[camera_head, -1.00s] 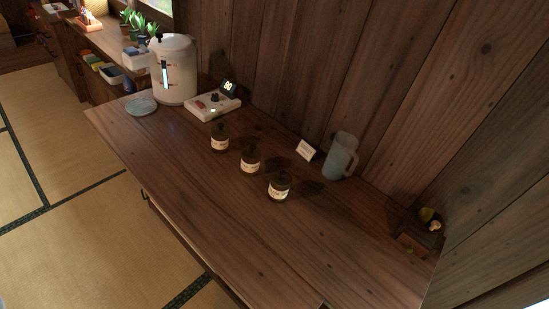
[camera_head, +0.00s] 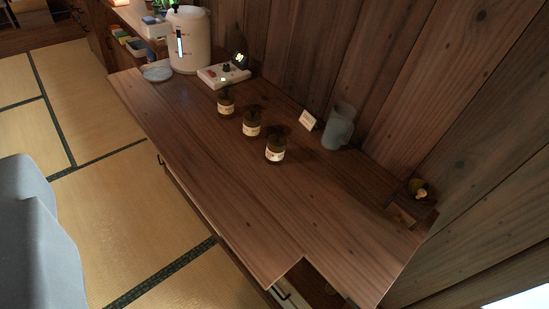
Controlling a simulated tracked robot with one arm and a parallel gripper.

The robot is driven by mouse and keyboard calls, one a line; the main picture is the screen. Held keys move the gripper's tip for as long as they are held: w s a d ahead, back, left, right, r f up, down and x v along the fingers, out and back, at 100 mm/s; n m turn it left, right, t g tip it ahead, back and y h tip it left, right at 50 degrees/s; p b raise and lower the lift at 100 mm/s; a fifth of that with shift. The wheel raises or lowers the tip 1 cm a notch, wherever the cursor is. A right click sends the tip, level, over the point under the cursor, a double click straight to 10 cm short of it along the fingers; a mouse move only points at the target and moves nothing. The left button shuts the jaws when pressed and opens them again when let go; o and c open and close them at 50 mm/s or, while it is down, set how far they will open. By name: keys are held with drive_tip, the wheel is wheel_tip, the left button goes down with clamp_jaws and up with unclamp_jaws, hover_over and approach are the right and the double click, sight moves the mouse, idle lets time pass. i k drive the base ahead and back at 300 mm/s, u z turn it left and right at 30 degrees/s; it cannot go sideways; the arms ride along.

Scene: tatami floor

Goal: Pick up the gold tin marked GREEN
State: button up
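Three small, round, dark gold-brown tins with pale labels stand in a slanting row on the wooden counter (camera_head: 230,190). There is a far-left tin (camera_head: 226,106), a middle tin (camera_head: 251,127) and a near-right tin (camera_head: 275,152). The label writing is too small to read, so I cannot tell which one is marked GREEN. The tins stand apart from each other. My gripper is not in view.
Behind the tins are a white electric pot (camera_head: 188,45), a white device (camera_head: 222,76), a small card (camera_head: 307,120) and a grey jug (camera_head: 338,128) near the wall. A dark box (camera_head: 410,210) sits right. A grey shape (camera_head: 45,250), unclear what, fills the lower left.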

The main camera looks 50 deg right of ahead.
sight(273, 156)
drive_tip(key=z, duration=0.1)
drive_tip(key=i, duration=0.9)
drive_tip(key=u, duration=0.05)
